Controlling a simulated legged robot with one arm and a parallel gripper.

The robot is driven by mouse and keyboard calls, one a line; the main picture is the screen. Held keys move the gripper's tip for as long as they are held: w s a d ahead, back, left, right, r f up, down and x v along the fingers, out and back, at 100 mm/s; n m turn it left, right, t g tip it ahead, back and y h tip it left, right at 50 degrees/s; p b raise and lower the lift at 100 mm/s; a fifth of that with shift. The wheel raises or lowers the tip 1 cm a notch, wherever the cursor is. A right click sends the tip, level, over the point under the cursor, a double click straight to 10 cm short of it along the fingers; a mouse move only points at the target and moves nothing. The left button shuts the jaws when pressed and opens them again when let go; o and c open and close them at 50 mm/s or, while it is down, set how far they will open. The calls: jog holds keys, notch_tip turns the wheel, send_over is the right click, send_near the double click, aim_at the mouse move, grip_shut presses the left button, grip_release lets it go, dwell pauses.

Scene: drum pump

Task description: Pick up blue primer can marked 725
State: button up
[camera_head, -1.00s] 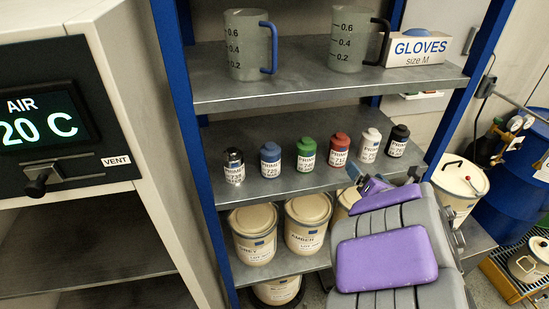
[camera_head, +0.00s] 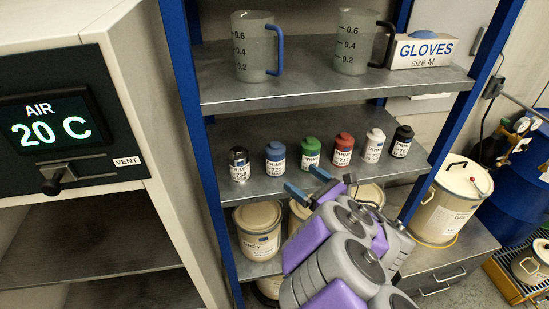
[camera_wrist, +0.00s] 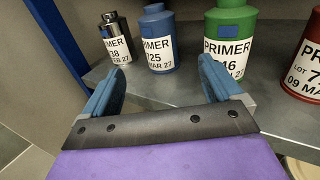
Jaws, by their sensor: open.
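The blue primer can (camera_head: 275,158) stands upright on the middle shelf, second from the left in the row. In the wrist view the blue can (camera_wrist: 158,42) carries a white label reading PRIMER and 725, partly legible. My gripper (camera_head: 306,183) is at the front edge of the middle shelf, in front of the row. In the wrist view my gripper (camera_wrist: 160,90) is open and empty, its two blue fingers apart. The blue can stands beyond the fingertips, between them in the picture, and does not appear to be touched.
A silver can (camera_head: 239,164) stands left of the blue can and a green can (camera_head: 310,153) stands right, both close. Red (camera_head: 342,150), white (camera_head: 374,146) and black (camera_head: 402,141) cans follow. The upper shelf (camera_head: 330,88) overhangs the row. Large tins (camera_head: 257,230) stand below.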

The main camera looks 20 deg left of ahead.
aim_at(271, 155)
jog(key=p+x, duration=0.1)
jog(key=x, duration=1.2)
jog(key=shift+w+a+r, duration=0.1)
jog(key=shift+w+a, duration=0.05)
jog(key=shift+a, duration=0.2)
jog(key=shift+c, duration=0.2)
jog(key=c, duration=1.2)
